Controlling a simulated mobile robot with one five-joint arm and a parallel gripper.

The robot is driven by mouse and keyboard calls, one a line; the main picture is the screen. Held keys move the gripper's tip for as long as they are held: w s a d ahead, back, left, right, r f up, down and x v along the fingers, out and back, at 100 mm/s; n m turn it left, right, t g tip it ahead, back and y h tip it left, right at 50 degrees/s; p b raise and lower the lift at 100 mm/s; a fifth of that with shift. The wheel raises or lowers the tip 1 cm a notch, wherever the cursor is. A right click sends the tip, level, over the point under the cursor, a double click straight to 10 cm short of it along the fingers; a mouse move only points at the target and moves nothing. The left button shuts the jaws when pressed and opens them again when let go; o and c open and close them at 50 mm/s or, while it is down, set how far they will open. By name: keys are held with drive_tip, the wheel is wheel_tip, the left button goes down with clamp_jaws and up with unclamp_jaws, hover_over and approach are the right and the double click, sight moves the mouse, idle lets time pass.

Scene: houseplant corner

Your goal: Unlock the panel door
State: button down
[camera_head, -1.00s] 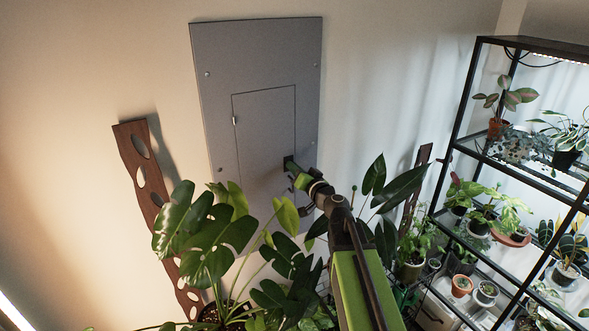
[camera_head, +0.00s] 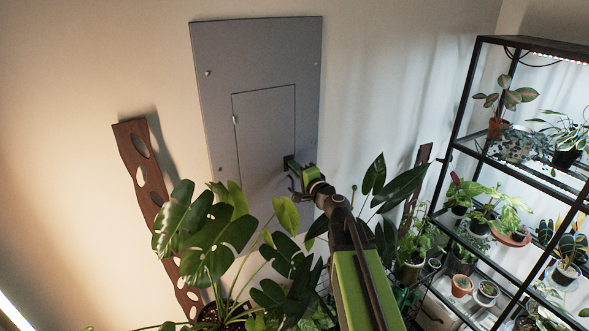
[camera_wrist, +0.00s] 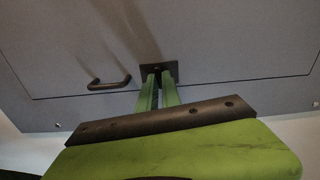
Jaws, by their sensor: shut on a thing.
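The panel door (camera_head: 262,120) is a grey rectangle set in a larger grey panel (camera_head: 256,52) on the wall, and it looks shut. A small dark square lock plate (camera_head: 289,160) sits at the door's lower right. It also shows in the wrist view (camera_wrist: 173,67), with a dark bar handle (camera_wrist: 108,84) to its left. My gripper (camera_head: 296,168) reaches the plate with its green fingers, seen close in the wrist view (camera_wrist: 159,80). They are nearly together on a small part at the plate, which the fingers mostly hide.
A large-leaved plant (camera_head: 205,240) stands in front of the wall, left of my arm, and more leaves (camera_head: 385,190) rise to its right. A black shelf (camera_head: 468,100) with several potted plants stands at the right. A dark wooden board with holes (camera_head: 150,185) leans on the wall.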

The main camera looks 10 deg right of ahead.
drive_tip(key=shift+m, duration=0.6)
drive_tip(key=c, duration=1.5)
unclamp_jaws()
drive_tip(key=shift+c, duration=0.2)
